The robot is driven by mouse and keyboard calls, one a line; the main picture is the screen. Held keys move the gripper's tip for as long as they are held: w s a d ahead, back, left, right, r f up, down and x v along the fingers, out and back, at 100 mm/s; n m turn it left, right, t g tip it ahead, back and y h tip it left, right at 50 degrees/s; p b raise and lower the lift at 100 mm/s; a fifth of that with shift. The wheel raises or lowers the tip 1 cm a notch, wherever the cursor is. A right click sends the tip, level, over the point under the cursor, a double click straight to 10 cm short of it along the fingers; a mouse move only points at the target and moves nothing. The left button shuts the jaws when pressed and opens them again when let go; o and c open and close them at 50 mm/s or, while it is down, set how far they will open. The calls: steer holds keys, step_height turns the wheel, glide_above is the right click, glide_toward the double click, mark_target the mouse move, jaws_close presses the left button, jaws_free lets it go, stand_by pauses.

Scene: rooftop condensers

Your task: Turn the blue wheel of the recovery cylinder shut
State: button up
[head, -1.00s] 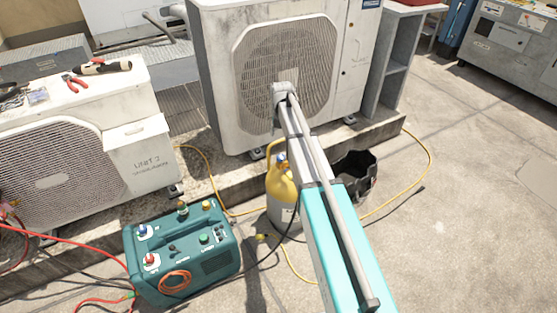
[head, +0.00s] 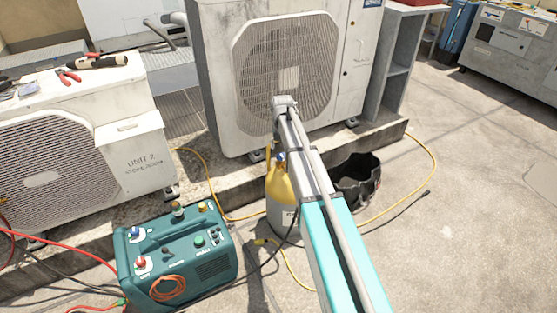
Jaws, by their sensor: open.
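The recovery cylinder (head: 280,188), with a yellow top and a grey lower body, stands upright on the ground in the middle of the head view. Its blue wheel (head: 281,157) shows as a small spot at the top, beside a yellow collar. My arm crosses in front and hides the cylinder's right side. My gripper is not visible; the arm's far visible joint is above the cylinder in the picture. I cannot tell how far the gripper is from the wheel.
A teal recovery machine (head: 178,254) with hoses stands left of the cylinder. A black bucket (head: 357,180) is to its right. Condenser units (head: 222,82) stand on a concrete ledge behind. Yellow hoses (head: 433,160) lie on the ground. The right foreground is clear.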

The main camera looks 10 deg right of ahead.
mark_target(282, 156)
steer(key=shift+f+b, duration=1.35)
steer(key=shift+f, duration=0.35)
